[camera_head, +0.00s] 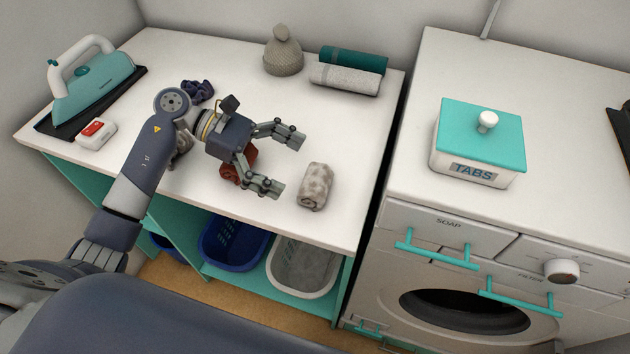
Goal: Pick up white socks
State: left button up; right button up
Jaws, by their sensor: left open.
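The white socks (315,187), a rolled whitish-grey mottled bundle, lie on the white counter near its front right part. My left gripper (286,165) is open and empty, above the counter just left of the socks. Its two fingers point right towards the socks, with a gap between fingertips and bundle. How high the fingers are above the counter is hard to tell. My right gripper is not in view.
A dark red bundle (232,174) is partly hidden under my left gripper, and a dark blue bundle (198,91) lies behind the arm. An iron (95,85) stands left; rolled towels (345,78) lie at the back. Counter right of the socks is clear.

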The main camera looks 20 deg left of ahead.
aim_at(328, 184)
pick_arm(q)
jog(key=x, duration=0.2)
jog(key=p+x, duration=0.1)
jog(key=shift+s+d+r, duration=0.15)
jog(key=shift+s+d, duration=0.05)
jog(key=shift+d, duration=0.2)
jog(key=p+x, duration=0.3)
jog(key=x, duration=0.1)
jog(key=shift+d+f, duration=0.2)
jog(key=shift+f, duration=0.1)
jog(key=shift+d+f, duration=0.3)
jog(key=shift+d, duration=0.1)
jog(key=c, duration=1.1)
